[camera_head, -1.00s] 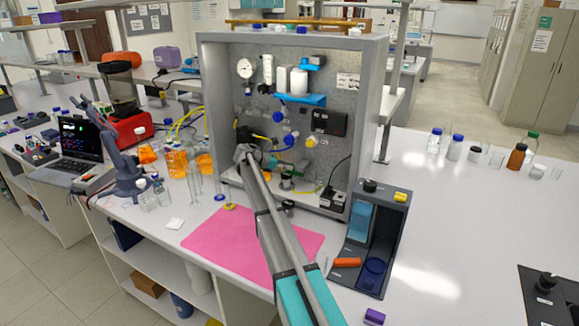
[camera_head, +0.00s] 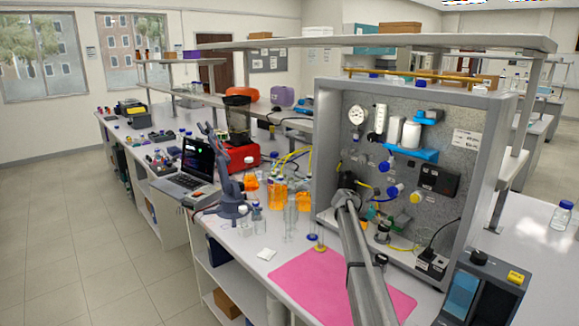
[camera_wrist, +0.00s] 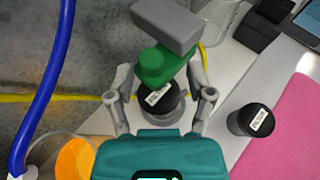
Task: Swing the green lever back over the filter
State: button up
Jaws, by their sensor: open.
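The green lever (camera_wrist: 163,66) shows in the wrist view, with a grey block (camera_wrist: 165,22) at its upper end. Below it in the picture is a round black part (camera_wrist: 160,104) with a white label on a pale round base. I cannot tell for sure whether this is the filter. My gripper (camera_wrist: 160,76) is open, its fingers on either side of the green lever and black part. I cannot tell whether a finger touches them. In the head view my arm reaches into the grey rig (camera_head: 404,82), and the green part (camera_head: 372,211) shows small beside it.
A labelled black-topped cylinder (camera_wrist: 250,120) stands right of my gripper, beside the pink mat (camera_wrist: 290,125). A blue tube (camera_wrist: 47,85) and an orange-filled vessel (camera_wrist: 76,158) are on the left.

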jog(key=s+a+r+m+y+p, duration=0.1)
jog(key=s+a+m+y+p, duration=0.3)
jog(key=s+a, duration=0.4)
jog(key=s+a+r+m+t+y+p, duration=0.1)
jog(key=s+a+m+y+p, duration=0.4)
jog(key=s, duration=1.5)
jog(key=s+a+r+m+y+p, duration=0.1)
jog(key=s+a+m+y+p, duration=0.3)
jog(key=s+a+m, duration=0.3)
jog(key=s+a+p, duration=0.1)
jog(key=s+a, duration=0.4)
jog(key=s, duration=0.2)
jog(key=shift+a+r+t, duration=0.3)
jog(key=shift+a, duration=0.05)
jog(key=shift+w, duration=0.1)
notch_tip(320, 180, down, 5)
jog(key=b, duration=0.4)
jog(key=shift+b, duration=0.35)
